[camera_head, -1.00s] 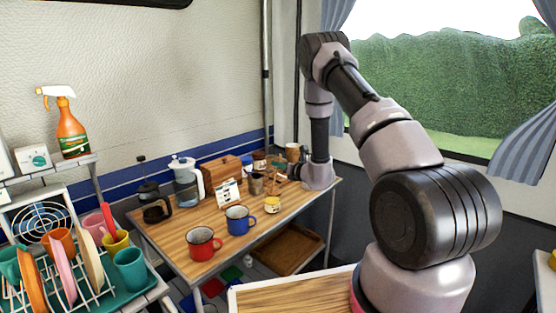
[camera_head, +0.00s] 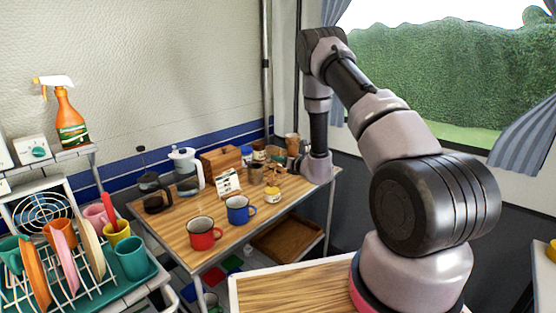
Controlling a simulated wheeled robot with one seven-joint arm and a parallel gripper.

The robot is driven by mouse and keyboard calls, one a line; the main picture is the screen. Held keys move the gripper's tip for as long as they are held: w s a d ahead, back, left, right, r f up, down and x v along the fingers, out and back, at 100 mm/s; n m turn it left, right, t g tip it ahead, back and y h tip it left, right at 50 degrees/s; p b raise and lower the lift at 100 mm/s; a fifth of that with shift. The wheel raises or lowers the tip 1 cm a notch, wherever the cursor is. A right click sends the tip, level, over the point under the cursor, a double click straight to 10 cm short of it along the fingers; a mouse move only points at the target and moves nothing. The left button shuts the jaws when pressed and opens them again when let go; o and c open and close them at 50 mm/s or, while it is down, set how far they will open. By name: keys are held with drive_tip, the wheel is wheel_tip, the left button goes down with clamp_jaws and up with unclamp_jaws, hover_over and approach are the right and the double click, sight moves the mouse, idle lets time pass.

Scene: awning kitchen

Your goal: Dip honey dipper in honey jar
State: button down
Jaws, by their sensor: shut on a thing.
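A small pale jar with a yellow band (camera_head: 272,195), apparently the honey jar, stands near the front edge of the wooden table (camera_head: 180,225). My gripper (camera_head: 291,167) is low over the table's right end, behind and slightly right of the jar. It points left and is shut on a small brown wooden thing (camera_head: 273,168), apparently the honey dipper. The dipper seems apart from the jar, behind it. The fingers and dipper are small and crowded by nearby items, so the dipper's tilt and exact grip are unclear.
A red mug (camera_head: 202,236) and blue mug (camera_head: 238,210) stand left of the jar. A white card (camera_head: 228,184), metal cup (camera_head: 256,173), wooden box (camera_head: 221,160) and small jars crowd the back. A dish rack (camera_head: 95,265) stands at the left.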

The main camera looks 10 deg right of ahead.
drive_tip(key=shift+f, duration=0.9)
idle(1.4)
drive_tip(key=shift+r, duration=3.6)
